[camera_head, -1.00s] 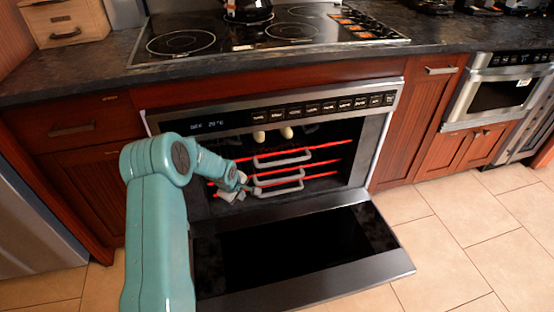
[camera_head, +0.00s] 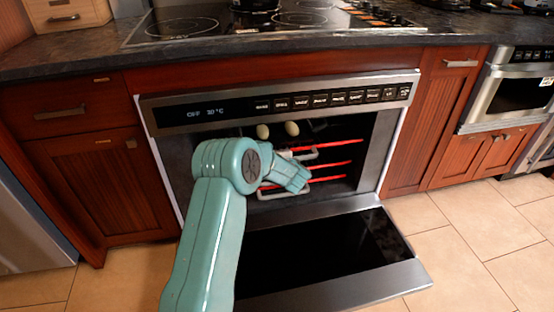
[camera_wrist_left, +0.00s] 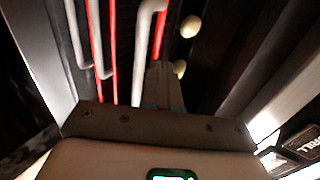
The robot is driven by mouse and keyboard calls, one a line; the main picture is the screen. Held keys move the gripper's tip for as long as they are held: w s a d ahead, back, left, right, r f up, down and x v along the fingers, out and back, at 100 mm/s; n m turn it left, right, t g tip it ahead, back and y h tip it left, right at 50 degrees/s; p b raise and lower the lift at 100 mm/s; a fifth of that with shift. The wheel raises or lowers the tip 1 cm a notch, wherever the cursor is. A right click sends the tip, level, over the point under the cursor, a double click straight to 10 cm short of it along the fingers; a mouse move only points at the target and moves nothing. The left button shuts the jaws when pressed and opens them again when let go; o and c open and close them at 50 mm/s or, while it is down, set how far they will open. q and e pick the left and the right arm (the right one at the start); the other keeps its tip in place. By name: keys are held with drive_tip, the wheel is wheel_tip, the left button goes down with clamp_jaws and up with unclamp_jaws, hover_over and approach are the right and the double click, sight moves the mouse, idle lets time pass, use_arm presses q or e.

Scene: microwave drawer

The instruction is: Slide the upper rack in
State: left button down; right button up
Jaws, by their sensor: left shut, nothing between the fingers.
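The upper rack (camera_head: 340,143) is the topmost red-edged rack inside the open oven, with a grey bar handle (camera_head: 308,154) at its front. In the left wrist view, its red edge (camera_wrist_left: 160,35) and pale handle bar (camera_wrist_left: 140,60) run down beside my left gripper (camera_wrist_left: 162,72). The gripper is shut and empty, its tip close to the upper rack; I cannot tell whether they touch. In the head view my wrist hides the fingers and the left part of the racks. My right gripper is not in view.
Lower racks (camera_head: 335,163) sit beneath, with a handle (camera_head: 266,194) partly behind my arm. Two pale round bulbs (camera_head: 292,128) are near the oven ceiling. The oven door (camera_head: 340,285) hangs open in front. The control panel (camera_head: 225,112) runs above the opening.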

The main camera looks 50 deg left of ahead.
use_arm(q)
drive_tip(key=b+x, duration=0.1)
drive_tip(key=x, duration=0.8)
drive_tip(key=shift+a+f, duration=0.2)
drive_tip(key=shift+a, duration=0.1)
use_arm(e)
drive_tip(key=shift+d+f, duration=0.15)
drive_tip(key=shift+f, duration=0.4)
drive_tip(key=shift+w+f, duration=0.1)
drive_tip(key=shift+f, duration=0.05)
